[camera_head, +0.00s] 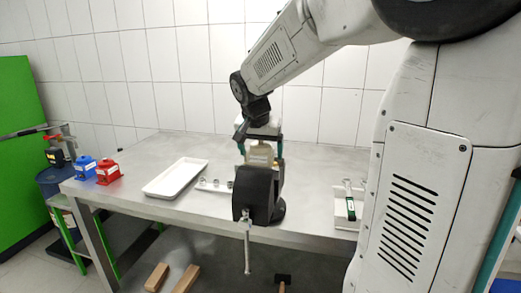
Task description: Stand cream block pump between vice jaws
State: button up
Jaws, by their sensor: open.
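The cream block pump (260,156) shows just above the black vice (256,192) at the front edge of the table. It looks upright, and its lower part is hidden behind the vice's near side. I cannot tell how deep it sits between the jaws or whether both jaws touch it. My gripper (261,150) comes down from above, with one teal finger on each side of the pump. The fingers are open around the pump. The vice's handle hangs down in front of the table edge.
A white tray (176,178) lies left of the vice, with a small metal part (214,185) between them. Blue (85,167) and red (108,172) pumps stand at the left end. The back of the table is clear.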

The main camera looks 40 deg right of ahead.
jog(key=v, duration=0.7)
jog(key=shift+r, duration=0.35)
jog(key=shift+s+a, duration=0.1)
jog(key=shift+a, duration=0.05)
jog(key=s+f+n, duration=0.1)
jog(key=s+a+f+n, duration=0.1)
jog(key=s, duration=0.1)
jog(key=s+a+f+n+g+y, duration=0.1)
jog(key=shift+s+a+f, duration=0.25)
jog(key=shift+s+f, duration=0.1)
jog(key=shift+f, duration=0.05)
jog(key=s+a+f+n+y, duration=0.1)
jog(key=s+a+f+n, duration=0.1)
jog(key=s+a, duration=0.2)
jog(key=s+a+f+n, duration=0.2)
jog(key=s+a+n, duration=0.1)
jog(key=s, duration=0.6)
jog(key=s+a+f+n+y, duration=0.1)
jog(key=s+a+f+n, duration=0.1)
jog(key=s+a, duration=0.3)
jog(key=s, duration=0.2)
jog(key=shift+s+y, duration=0.3)
jog(key=shift+s, duration=0.05)
